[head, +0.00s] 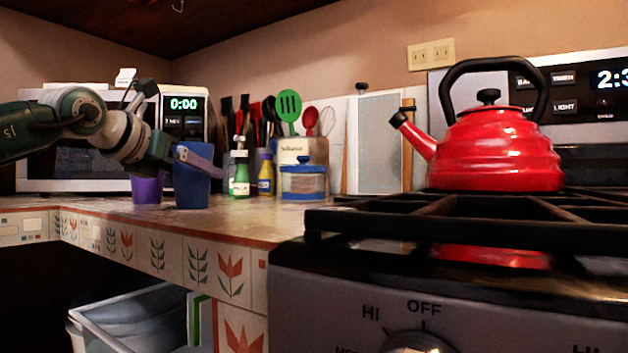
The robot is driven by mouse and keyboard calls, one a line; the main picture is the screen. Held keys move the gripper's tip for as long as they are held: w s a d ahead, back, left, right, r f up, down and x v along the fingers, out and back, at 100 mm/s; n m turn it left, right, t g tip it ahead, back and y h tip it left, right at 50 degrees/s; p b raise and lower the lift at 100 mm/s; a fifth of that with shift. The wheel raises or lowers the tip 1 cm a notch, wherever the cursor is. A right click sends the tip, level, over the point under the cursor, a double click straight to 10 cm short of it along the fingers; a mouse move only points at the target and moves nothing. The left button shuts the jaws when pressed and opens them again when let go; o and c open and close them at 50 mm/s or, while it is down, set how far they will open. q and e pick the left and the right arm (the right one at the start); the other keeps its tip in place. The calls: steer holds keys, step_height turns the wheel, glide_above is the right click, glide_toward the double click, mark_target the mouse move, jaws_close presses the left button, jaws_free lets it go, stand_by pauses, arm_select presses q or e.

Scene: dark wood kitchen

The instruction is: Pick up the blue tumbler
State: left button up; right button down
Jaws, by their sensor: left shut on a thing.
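The blue tumbler (191,185) is upright at the front left of the tiled counter, its base at or very close to the counter top. My left gripper (187,158) comes in from the left and is shut on the tumbler's upper part. One finger shows across the front of its rim; the other finger is hidden. A purple cup (147,187) stands just left of the tumbler, partly under my left arm. My right gripper is not in view.
Behind stand a microwave (60,165), a green-labelled bottle (239,178), a blue-lidded jar (303,183) and a utensil crock (318,152). A red kettle (495,150) sits on the stove grate at right. The counter's front edge (190,228) is close to the tumbler.

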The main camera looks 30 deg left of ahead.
arm_select(q)
steer(key=c, duration=0.4)
steer(key=shift+r, duration=0.15)
